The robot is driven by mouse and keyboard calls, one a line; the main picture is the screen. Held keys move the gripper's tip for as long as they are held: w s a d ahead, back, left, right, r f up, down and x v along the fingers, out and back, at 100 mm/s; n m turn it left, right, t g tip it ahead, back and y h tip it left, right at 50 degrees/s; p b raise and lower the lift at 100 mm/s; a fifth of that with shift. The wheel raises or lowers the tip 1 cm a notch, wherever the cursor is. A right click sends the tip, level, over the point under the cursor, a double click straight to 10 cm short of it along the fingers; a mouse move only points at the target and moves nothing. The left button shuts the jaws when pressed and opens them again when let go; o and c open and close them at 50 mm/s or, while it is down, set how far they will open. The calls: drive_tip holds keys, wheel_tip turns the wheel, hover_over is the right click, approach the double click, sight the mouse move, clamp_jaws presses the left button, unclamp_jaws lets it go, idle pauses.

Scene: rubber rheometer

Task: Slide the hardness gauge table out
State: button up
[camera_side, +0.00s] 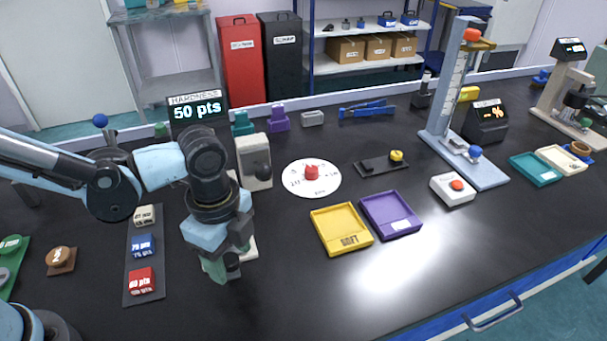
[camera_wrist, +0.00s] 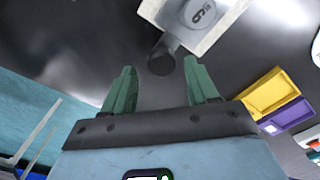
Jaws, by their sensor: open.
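The hardness gauge (camera_side: 254,165) is a beige upright unit with a dark knob, behind my gripper in the side view. Its display (camera_side: 198,110) reads 50 pts. A pale plate, seemingly the gauge's table, is mostly hidden by my gripper; a pale edge (camera_side: 250,246) shows beside it. In the wrist view the pale plate (camera_wrist: 226,28) carries a grey disc (camera_wrist: 201,12), and a dark round handle (camera_wrist: 163,56) sticks out toward me. My gripper (camera_side: 222,266) has green fingers pointing down. In the wrist view my gripper (camera_wrist: 160,80) is open, the handle lying just beyond the gap between the fingertips.
A dark strip (camera_side: 132,212) with several labelled blocks lies left of my gripper. A yellow tray (camera_side: 322,237) and a purple tray (camera_side: 402,228) lie to the right. A white dial plate (camera_side: 325,186) stands behind them. The black bench in front is clear.

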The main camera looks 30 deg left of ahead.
wheel_tip(320, 180, up, 12)
drive_tip(key=shift+f, duration=0.25)
idle(0.3)
drive_tip(key=w+a+f+n+t, duration=0.1)
drive_tip(key=a+n+t, duration=0.6)
drive_tip(key=a+n, duration=1)
drive_tip(key=shift+a+f+n, duration=0.35)
drive_tip(key=shift+f+n, duration=0.1)
drive_tip(key=shift+n, duration=0.05)
